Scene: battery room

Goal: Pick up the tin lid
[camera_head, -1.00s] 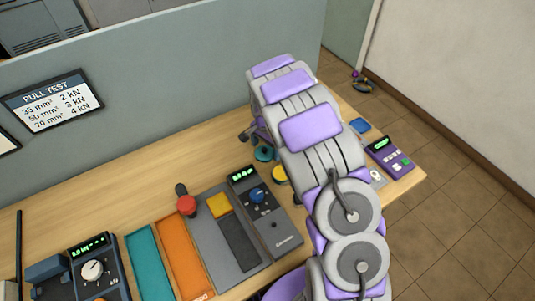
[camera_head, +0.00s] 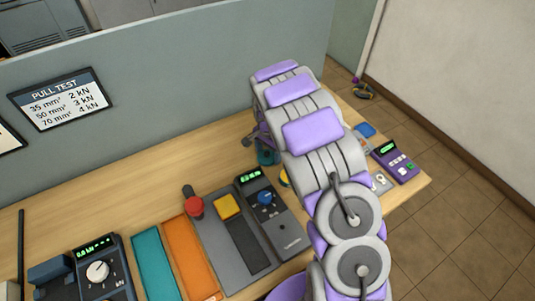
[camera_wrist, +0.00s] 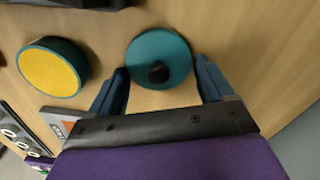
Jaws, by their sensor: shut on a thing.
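The tin lid is a teal disc (camera_wrist: 172,50) with a black knob at its middle, between my fingers in the wrist view. In the head view the teal lid (camera_head: 267,158) shows only in part beside my arm. My gripper (camera_wrist: 160,70) is shut on the lid, with one dark blue finger at each side of its rim. Whether the lid is clear of the table cannot be told. A round tin with a yellow top and teal rim (camera_wrist: 50,68) stands to the left in the wrist view; my arm hides most of it in the head view.
The wooden bench (camera_head: 130,198) runs below a grey partition (camera_head: 190,85). A grey panel with a red button (camera_head: 194,207), teal and orange strips and meters lie at the front. A purple device (camera_head: 395,162) and blue pad (camera_head: 365,130) are right of my arm.

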